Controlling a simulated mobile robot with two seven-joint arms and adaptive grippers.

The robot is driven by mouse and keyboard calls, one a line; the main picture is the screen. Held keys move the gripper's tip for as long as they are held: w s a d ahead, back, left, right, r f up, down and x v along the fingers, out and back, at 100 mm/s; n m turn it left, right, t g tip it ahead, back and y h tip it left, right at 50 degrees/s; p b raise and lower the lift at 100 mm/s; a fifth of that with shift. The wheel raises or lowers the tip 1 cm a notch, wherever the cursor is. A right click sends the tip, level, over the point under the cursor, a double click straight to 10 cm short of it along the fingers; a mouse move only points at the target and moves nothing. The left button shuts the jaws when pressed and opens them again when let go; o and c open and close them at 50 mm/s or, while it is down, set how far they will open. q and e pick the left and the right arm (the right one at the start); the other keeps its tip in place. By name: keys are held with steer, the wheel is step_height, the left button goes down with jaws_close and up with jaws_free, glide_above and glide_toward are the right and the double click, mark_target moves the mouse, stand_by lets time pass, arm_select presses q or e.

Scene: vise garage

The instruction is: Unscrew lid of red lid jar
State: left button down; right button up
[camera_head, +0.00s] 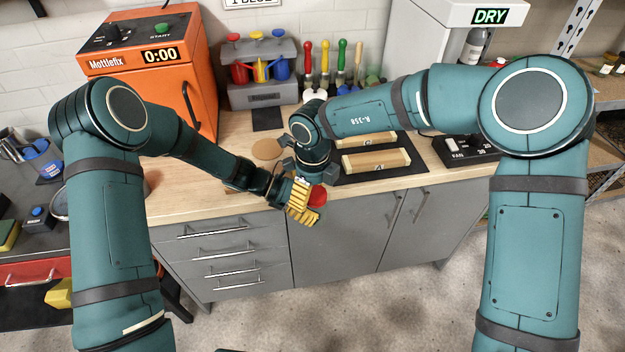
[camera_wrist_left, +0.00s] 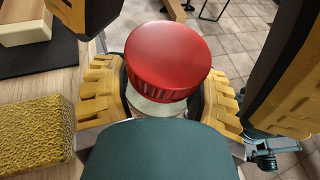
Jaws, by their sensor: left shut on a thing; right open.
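The jar's red lid (camera_head: 317,196) shows at the bench's front edge in the head view, beside the yellow finger pads of my left gripper (camera_head: 303,203). In the left wrist view, the red lid (camera_wrist_left: 168,55) sits on a pale jar (camera_wrist_left: 158,103). My left gripper (camera_wrist_left: 160,100) is shut on the jar, with a ridged yellow pad on each side below the lid. My right gripper (camera_head: 306,168) is open, close behind and above the left one in the head view. Whether its fingers touch the lid is hidden.
A rough yellow sponge (camera_wrist_left: 35,135) lies on the bench in the left wrist view. Wooden blocks (camera_head: 376,161) lie on a black mat (camera_head: 420,169). An orange machine (camera_head: 150,60) stands at the back left, a tool rack (camera_head: 260,72) behind. Floor (camera_head: 350,310) is clear in front.

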steer(key=shift+f, duration=0.3)
steer(key=c, duration=1.3)
steer(key=shift+s, duration=0.1)
steer(key=n, duration=0.5)
steer(key=shift+s+n, duration=0.25)
steer(key=shift+n, duration=0.05)
steer(key=n, duration=0.4)
steer(key=shift+s+n, duration=0.15)
steer(key=shift+n, duration=0.15)
